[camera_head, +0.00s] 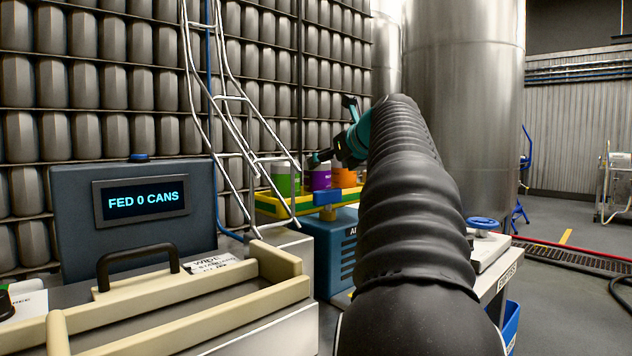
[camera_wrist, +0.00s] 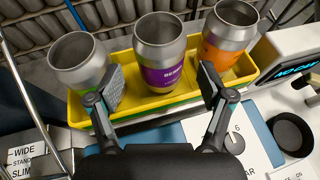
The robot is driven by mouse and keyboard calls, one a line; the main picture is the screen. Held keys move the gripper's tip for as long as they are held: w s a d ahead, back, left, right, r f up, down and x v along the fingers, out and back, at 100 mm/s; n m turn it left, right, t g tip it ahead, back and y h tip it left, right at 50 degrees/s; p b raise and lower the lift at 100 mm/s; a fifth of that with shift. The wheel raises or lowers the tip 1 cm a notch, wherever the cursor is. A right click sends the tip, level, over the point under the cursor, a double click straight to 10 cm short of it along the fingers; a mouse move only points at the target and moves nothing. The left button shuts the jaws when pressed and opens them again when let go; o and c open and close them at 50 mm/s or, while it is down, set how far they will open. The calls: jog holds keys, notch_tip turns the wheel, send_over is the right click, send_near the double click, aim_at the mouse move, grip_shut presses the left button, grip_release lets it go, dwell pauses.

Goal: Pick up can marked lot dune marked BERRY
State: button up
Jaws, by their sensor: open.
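Three open-topped metal cans stand in a yellow tray (camera_wrist: 75,108). The middle can has a purple label (camera_wrist: 164,76) with small lettering that seems to read BERRY; it also shows in the head view (camera_head: 318,180). No lot mark is readable. My gripper (camera_wrist: 160,88) is open, with one finger to each side of the purple can in the wrist view. The fingers appear apart from it, with nothing between them but that can. In the head view my gripper (camera_head: 318,158) is small, near the purple can's top, and partly hidden by my arm.
A green-labelled can (camera_head: 286,183) stands left of the purple one and an orange-labelled can (camera_wrist: 222,50) stands right, both close to the fingers. A ladder (camera_head: 235,100) stands left of the tray. A panel (camera_head: 141,201) reads FED 0 CANS. A dark cup (camera_wrist: 292,134) sits at lower right.

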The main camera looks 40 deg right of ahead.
jog(key=shift+r+x, duration=0.2)
jog(key=shift+x, duration=1.4)
jog(key=shift+r+x, duration=0.15)
jog(key=shift+x, duration=1.5)
jog(key=shift+w, duration=0.1)
jog(key=c, duration=0.6)
